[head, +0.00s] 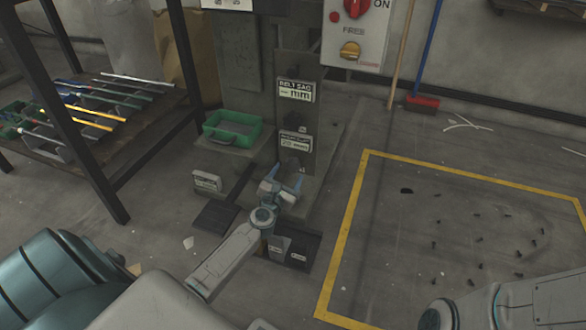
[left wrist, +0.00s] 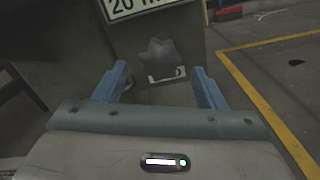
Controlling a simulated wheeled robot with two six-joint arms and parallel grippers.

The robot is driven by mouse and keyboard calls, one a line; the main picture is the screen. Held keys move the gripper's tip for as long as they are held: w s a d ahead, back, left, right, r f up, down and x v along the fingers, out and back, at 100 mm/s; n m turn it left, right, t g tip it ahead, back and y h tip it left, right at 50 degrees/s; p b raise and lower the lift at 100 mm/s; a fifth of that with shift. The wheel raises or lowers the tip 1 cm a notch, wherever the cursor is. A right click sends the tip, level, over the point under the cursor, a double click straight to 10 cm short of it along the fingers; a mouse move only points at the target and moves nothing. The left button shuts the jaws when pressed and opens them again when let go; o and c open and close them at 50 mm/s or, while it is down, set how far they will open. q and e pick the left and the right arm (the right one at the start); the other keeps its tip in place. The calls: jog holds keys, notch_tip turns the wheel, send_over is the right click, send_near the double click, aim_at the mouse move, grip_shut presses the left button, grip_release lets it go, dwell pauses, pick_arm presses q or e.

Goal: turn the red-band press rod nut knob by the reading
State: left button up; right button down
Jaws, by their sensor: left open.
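A dark grey star-shaped knob (left wrist: 163,56) sits on the press column in the left wrist view, below a white plate (left wrist: 135,6) whose text starts with "20". In the head view that plate (head: 295,142) is on the lower column, and the knob below it is small and dark. My left gripper (head: 287,177) is open in front of the lower column. In the left wrist view its blue fingers stand left and right of the knob, apart from it, with nothing held. No red band can be made out. My right gripper is out of view.
A "BELT SAG" plate (head: 296,91) is higher on the column. A control box (head: 357,32) with red and yellow knobs hangs above. A green tray (head: 232,129) stands left of the column. A shelf rack (head: 75,115) is farther left. A yellow-taped floor area (head: 352,210) lies right.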

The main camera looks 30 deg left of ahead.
aim_at(292, 167)
pick_arm(q)
jog(key=b+x, duration=0.1)
jog(key=x, duration=0.4)
jog(key=c, duration=1)
